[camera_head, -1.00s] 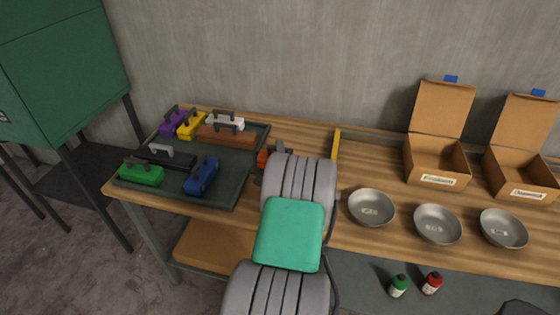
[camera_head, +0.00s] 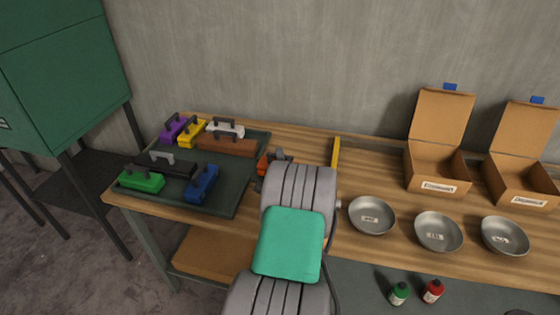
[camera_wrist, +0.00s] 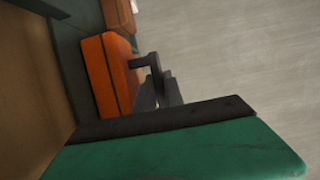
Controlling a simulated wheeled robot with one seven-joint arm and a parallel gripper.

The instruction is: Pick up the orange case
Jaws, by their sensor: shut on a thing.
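The orange case (camera_wrist: 108,76) fills the upper left of the wrist view, with a dark seam and a dark handle (camera_wrist: 144,62) on its side. In the head view a small part of the orange case (camera_head: 263,165) shows behind my arm, at the right edge of the dark tray (camera_head: 225,203). My gripper (camera_wrist: 160,88) is at the handle, shut on it. The fingers are partly hidden by my green wrist cover in the wrist view, and mostly by my arm in the head view.
The tray holds purple, yellow, white, brown, black, green and blue cases. A yellow bar (camera_head: 336,152) lies right of my arm. Metal bowls (camera_head: 371,216) and open cardboard boxes (camera_head: 437,172) stand further right. A wall rises behind the table.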

